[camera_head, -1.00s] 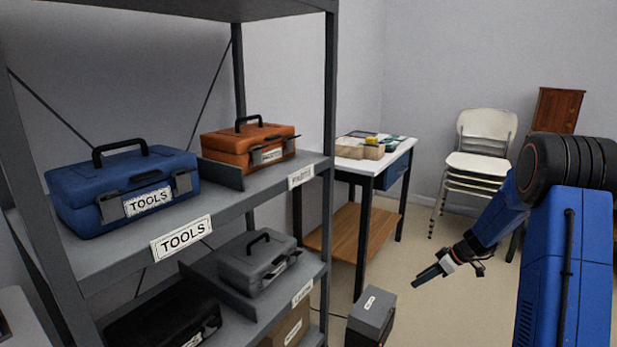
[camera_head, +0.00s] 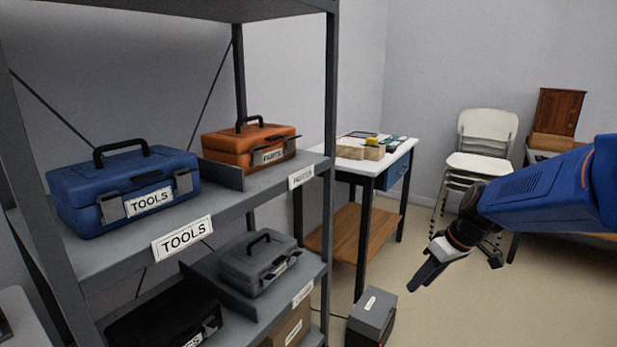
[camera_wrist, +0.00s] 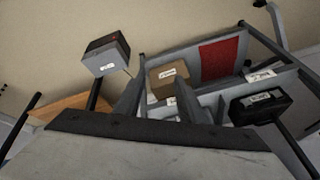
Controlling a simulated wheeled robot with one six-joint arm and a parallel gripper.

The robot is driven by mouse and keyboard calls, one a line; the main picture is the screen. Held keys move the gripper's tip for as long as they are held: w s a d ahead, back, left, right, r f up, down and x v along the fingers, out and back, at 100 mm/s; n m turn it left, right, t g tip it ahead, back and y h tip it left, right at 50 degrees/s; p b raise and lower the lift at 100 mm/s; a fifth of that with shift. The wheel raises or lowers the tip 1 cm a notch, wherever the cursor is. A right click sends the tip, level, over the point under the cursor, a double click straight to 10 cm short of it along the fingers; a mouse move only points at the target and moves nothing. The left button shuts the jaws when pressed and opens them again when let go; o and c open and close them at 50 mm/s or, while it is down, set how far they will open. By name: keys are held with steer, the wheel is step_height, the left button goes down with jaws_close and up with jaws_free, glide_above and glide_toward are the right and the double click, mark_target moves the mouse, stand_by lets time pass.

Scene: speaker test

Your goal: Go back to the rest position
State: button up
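My gripper (camera_head: 420,283) hangs in the air at the right of the head view, its dark fingers pointing down and to the left. It is to the right of the shelf rack, in front of the small table and chairs. In the wrist view its two grey fingers (camera_wrist: 158,92) stand apart with nothing held between them, so it is open and empty. My blue arm reaches in from the right edge of the head view.
A grey shelf rack (camera_head: 329,105) at left holds a blue toolbox (camera_head: 120,185), an orange toolbox (camera_head: 235,150) and a grey case (camera_head: 250,265). A grey box (camera_head: 374,308) stands on the floor below my gripper. White stacked chairs (camera_head: 487,125) stand behind. Some floor is clear.

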steer(key=s+r+m+t+h, duration=0.1)
steer(key=s+m+h, duration=0.1)
steer(key=s, duration=1)
steer(key=s+r+m+t+h, duration=0.1)
steer(key=s+m, duration=0.2)
steer(key=s, duration=0.9)
steer(key=shift+r+m+h, duration=0.4)
steer(key=shift+s, duration=0.1)
